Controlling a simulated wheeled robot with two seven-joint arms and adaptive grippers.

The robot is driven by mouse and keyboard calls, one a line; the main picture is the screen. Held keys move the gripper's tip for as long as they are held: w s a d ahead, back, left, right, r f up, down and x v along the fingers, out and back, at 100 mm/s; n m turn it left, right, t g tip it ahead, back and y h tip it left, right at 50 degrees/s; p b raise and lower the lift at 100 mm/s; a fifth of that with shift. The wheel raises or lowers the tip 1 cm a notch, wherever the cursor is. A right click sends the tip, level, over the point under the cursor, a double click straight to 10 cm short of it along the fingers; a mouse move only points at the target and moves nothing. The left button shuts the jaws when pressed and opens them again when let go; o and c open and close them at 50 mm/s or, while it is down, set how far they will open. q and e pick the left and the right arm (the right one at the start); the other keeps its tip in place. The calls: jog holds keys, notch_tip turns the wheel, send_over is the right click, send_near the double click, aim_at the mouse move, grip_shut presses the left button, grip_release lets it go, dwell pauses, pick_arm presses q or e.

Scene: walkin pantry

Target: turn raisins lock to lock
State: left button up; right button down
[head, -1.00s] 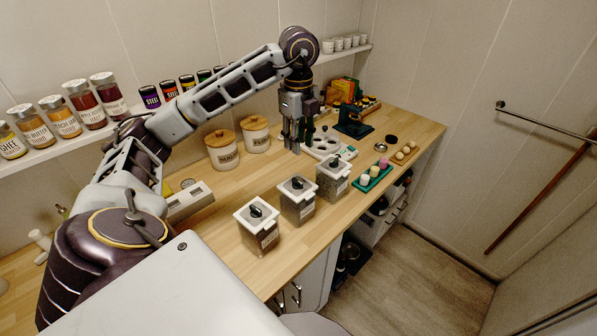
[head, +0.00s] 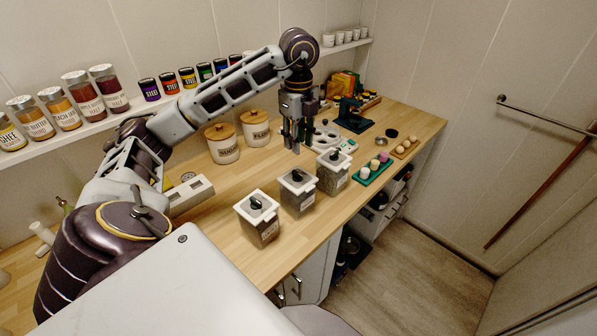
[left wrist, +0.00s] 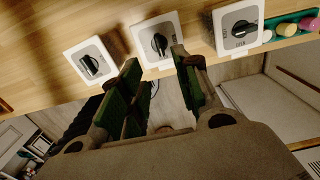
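Three clear canisters with white lids and dark knobs stand in a row near the counter's front edge: left (head: 258,219), middle (head: 298,193) and right (head: 333,172). Their labels are too small to read, so I cannot tell which holds raisins. My left gripper (head: 296,146) points down, just behind and above the middle canister, apart from it. In the left wrist view its green-padded fingers (left wrist: 154,58) are spread and empty. The middle lid's knob (left wrist: 160,44) shows just beyond the fingertips; the left lid (left wrist: 91,62) and right lid (left wrist: 239,27) flank it. My right gripper is out of view.
Two cream canisters with wooden lids (head: 222,145) stand behind. Jars (head: 88,98) line the wall shelf.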

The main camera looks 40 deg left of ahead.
aim_at(298, 173)
pick_arm(q)
jog(key=shift+f+p, duration=0.45)
jog(key=shift+f, duration=5.2)
jog(key=shift+c, duration=0.2)
grip_shut()
